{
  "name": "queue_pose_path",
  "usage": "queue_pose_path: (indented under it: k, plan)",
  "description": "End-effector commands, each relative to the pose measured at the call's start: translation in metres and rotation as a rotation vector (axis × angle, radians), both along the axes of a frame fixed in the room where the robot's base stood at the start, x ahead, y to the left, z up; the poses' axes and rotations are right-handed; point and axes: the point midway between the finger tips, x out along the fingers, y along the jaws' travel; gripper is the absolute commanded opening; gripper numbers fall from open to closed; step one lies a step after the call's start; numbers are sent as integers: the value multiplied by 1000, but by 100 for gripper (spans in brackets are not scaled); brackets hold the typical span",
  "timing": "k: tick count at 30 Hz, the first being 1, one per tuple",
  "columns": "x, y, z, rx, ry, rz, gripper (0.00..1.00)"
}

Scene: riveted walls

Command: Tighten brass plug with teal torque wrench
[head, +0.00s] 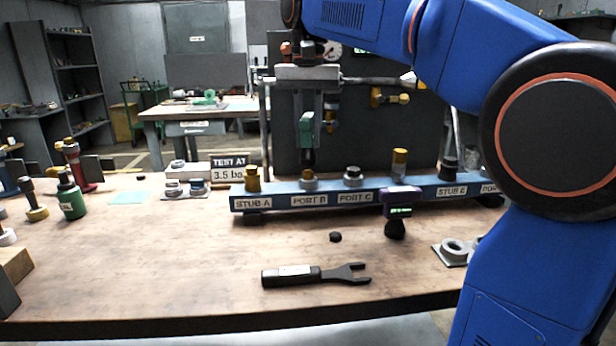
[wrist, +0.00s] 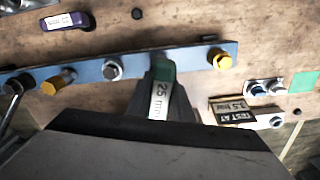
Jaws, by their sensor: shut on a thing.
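My gripper (head: 306,108) points down and is shut on a teal-green tool (head: 306,124) with a dark lower end. In the wrist view this tool (wrist: 162,88) sits between the jaws and bears a white "25 mm" label. Its lower end is just above or on the PORT B fitting (head: 308,182); I cannot tell if they touch. The wrist view hides that fitting behind the tool. A brass plug (head: 252,178) stands at STUB A and shows in the wrist view (wrist: 219,60). A taller brass piece (head: 399,162) stands right of PORT C.
A blue rail (head: 275,200) carries the fittings. A black open-ended wrench (head: 300,276) and a small dark cap (head: 335,237) lie in front. Several tools, including a green one (head: 71,202), stand at left.

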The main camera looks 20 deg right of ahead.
Motion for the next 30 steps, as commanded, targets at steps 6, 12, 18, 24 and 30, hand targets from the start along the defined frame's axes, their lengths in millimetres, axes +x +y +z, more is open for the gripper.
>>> queue_pose_path:
  k: [6,12,18,24,30]
  plan:
    - [0,0,17,0,-2,0,0]
    - [0,0,32,0,-2,0,0]
    - [0,0,37,0,0,0,0]
    - [0,0,37,0,0,0,0]
    - [0,0,37,0,0,105,0]
